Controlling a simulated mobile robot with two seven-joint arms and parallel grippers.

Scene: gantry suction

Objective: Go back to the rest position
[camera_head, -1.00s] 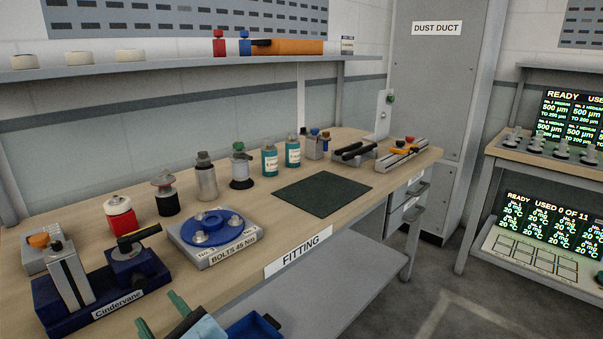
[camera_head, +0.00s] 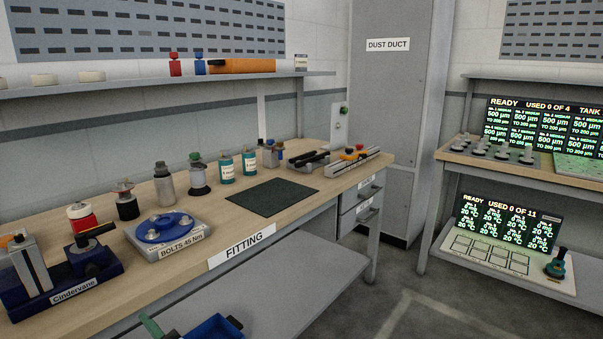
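Neither of my grippers shows clearly in the head view. A green piece (camera_head: 151,327) pokes in at the bottom edge, and I cannot tell what it belongs to. The fitting bench (camera_head: 300,215) stands in front of me with its wooden top. On it are a blue round flange on a grey plate (camera_head: 165,228), a dark blue clamp fixture (camera_head: 92,260) at the left and a dark green mat (camera_head: 265,197) that is bare.
Several bottles and fittings stand along the bench's back, including a teal bottle (camera_head: 226,168). A second bench with screens (camera_head: 545,125) stands at right. The floor (camera_head: 380,290) between is clear.

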